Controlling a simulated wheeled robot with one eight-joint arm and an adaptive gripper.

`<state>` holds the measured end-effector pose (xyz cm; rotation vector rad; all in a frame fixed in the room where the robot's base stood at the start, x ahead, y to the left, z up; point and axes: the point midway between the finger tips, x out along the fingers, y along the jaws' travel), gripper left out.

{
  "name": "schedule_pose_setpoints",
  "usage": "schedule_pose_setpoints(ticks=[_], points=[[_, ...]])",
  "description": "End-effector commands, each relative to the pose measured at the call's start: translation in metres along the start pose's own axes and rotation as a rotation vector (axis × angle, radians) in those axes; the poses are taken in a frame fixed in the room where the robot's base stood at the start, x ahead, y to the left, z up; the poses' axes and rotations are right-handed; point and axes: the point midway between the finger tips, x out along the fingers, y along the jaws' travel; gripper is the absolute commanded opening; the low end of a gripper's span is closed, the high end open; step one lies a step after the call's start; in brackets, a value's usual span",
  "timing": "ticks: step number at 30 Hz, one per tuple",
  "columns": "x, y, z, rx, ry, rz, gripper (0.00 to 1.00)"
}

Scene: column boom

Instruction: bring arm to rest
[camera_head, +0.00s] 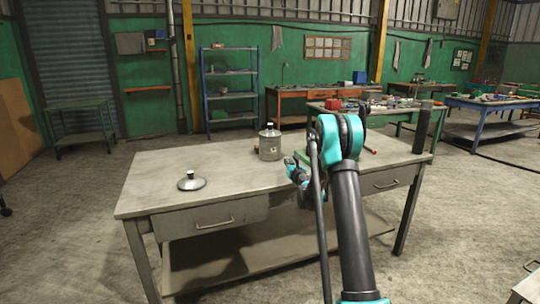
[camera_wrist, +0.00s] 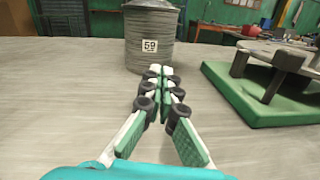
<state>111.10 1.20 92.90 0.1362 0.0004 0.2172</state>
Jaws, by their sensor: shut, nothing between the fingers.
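My gripper (camera_wrist: 160,72) is shut and empty in the wrist view, its fingertips together. It points at a grey ribbed metal canister (camera_wrist: 152,38) with a "59" label; I cannot tell whether the tips touch it. In the head view my gripper (camera_head: 290,161) is low over the workbench (camera_head: 150,177), at the end of my teal and dark arm. The canister (camera_head: 270,146) stands upright on the bench to the left of and behind my gripper.
A green mat (camera_wrist: 240,98) bearing a wooden-looking object (camera_wrist: 278,56) lies right of my gripper. A dark cylinder (camera_head: 422,132) stands at the bench's right end.

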Motion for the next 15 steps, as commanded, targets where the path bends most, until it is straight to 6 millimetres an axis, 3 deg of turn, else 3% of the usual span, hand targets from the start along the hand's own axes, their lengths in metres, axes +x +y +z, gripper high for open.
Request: schedule_pose_setpoints(ticks=[3,7,11,15], points=[[-0.029,-0.015,0.036,0.211,-0.03,-0.099,0.0],[-0.07,-0.034,0.068,0.493,-0.07,-0.226,0.0],[-0.118,-0.051,0.085,0.77,-0.109,-0.354,0.0],[-0.176,-0.064,0.089,1.066,-0.15,-0.493,0.0]])
